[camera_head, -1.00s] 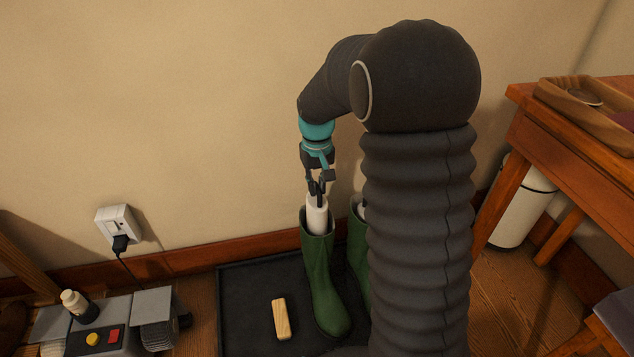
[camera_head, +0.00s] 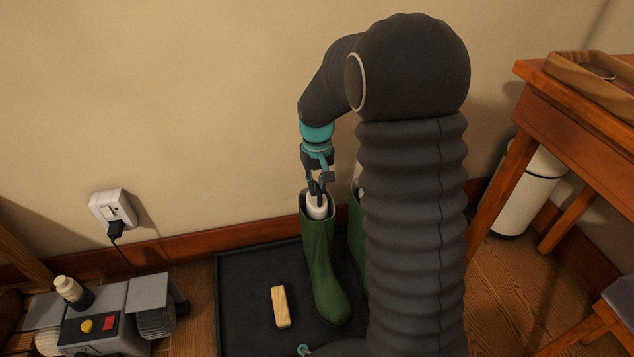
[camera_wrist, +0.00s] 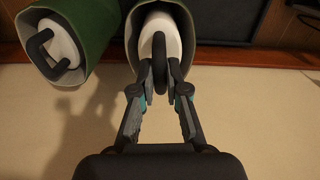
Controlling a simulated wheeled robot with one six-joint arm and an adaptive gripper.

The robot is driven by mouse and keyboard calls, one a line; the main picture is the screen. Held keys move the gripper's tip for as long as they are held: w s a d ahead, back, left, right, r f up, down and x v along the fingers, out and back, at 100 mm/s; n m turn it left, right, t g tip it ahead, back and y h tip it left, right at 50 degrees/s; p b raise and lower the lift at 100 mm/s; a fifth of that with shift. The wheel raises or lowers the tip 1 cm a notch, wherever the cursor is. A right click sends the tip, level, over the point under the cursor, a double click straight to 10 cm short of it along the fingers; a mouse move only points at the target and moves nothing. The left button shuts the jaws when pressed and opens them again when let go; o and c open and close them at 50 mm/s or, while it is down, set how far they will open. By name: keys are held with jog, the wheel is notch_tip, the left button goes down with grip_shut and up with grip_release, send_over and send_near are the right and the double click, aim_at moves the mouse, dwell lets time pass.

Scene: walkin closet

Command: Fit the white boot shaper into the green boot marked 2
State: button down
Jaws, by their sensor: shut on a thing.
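A white boot shaper (camera_head: 317,211) stands in the shaft of a green boot (camera_head: 322,262), with its top near the boot's rim. My gripper (camera_head: 317,190) is above the boot opening and is shut on the shaper's dark handle. In the wrist view my gripper (camera_wrist: 159,90) pinches that handle, and the white shaper (camera_wrist: 160,37) shows inside the boot mouth. A second green boot (camera_head: 356,235) is mostly hidden behind my arm. In the wrist view this other boot (camera_wrist: 92,25) holds another white shaper with a dark handle (camera_wrist: 52,52). No number marks are readable.
Both boots stand on a black tray (camera_head: 240,300) with a wooden block (camera_head: 280,306) on it. A machine with buttons (camera_head: 95,325) is at the left, below a wall socket (camera_head: 113,212). A wooden table (camera_head: 565,120) and a white bin (camera_head: 525,190) are at the right.

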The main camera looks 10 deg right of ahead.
jog(key=shift+f+b, duration=0.7)
jog(key=shift+f, duration=0.8)
jog(key=c, duration=0.5)
grip_release()
jog(key=shift+c, duration=0.2)
notch_tip(320, 180, up, 14)
jog(key=p, duration=1)
dwell(0.7)
jog(key=shift+s, duration=0.1)
